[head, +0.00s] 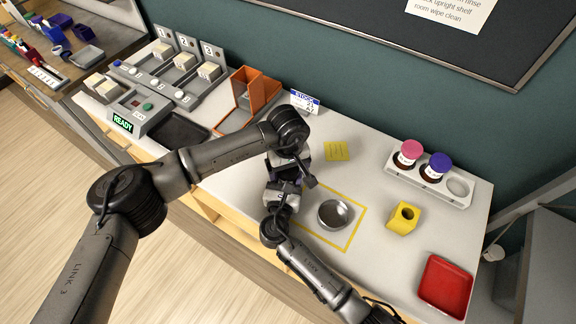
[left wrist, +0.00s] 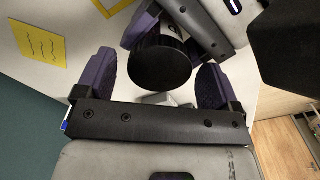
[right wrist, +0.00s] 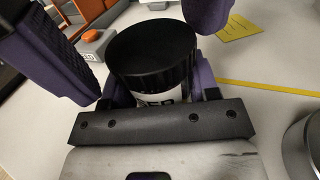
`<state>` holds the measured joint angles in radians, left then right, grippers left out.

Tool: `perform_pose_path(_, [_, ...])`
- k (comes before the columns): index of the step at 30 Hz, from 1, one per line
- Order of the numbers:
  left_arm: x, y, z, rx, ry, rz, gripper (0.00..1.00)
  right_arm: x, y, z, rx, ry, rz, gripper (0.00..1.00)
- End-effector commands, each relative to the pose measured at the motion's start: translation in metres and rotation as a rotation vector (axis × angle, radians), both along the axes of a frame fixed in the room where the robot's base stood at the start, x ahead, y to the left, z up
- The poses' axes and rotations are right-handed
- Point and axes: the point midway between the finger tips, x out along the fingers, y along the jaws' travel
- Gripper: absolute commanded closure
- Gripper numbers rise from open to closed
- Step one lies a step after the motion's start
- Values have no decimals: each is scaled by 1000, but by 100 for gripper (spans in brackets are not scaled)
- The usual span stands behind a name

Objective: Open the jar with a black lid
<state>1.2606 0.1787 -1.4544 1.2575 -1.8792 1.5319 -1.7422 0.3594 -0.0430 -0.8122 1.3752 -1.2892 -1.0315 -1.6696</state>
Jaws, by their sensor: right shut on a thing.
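The jar's round black lid (left wrist: 160,65) faces the camera in the left wrist view and also shows in the right wrist view (right wrist: 153,50), above a pale label with dark letters (right wrist: 160,98). My right gripper (right wrist: 162,92) is shut on the jar body below the lid and holds it off the table. My left gripper (left wrist: 158,72) is open, its purple fingers on either side of the lid with gaps between. In the head view my left gripper (head: 277,165) and right gripper (head: 280,196) meet over the table's near part and mostly hide the jar.
A metal dish (head: 334,214) sits inside a yellow outline. A white rack (head: 398,177) holds a pink-lidded jar (head: 409,151) and a purple-lidded jar (head: 437,166), with one empty place. An orange holder (head: 255,90) is behind.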

Motion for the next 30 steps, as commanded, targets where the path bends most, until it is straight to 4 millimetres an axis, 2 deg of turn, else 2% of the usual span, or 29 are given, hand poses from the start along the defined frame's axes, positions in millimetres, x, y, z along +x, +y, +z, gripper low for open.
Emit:
perform_pose_path(11, [0,0,7,-1,0,-1,13,0,0,0,0,1,0,100])
perform_pose_path(20, [0,0,39,-1,-1,0,13,0,0,0,0,1,0,100])
perform_pose_path(21, [1,0,43,1,-2,0,16,0,0,-1,0,1,0,100])
perform_pose_path(25, [5,1,55,1,-19,0,17,0,0,0,0,1,0,100])
perform_pose_path(28, [14,3,79,10,-61,-3,17,0,0,0,-1,1,0,100])
perform_pose_path(29, [13,3,85,12,-59,-35,17,0,0,0,-1,1,0,100])
perform_pose_path(30, [10,3,82,14,-48,-103,17,0,0,-1,-1,1,0,100])
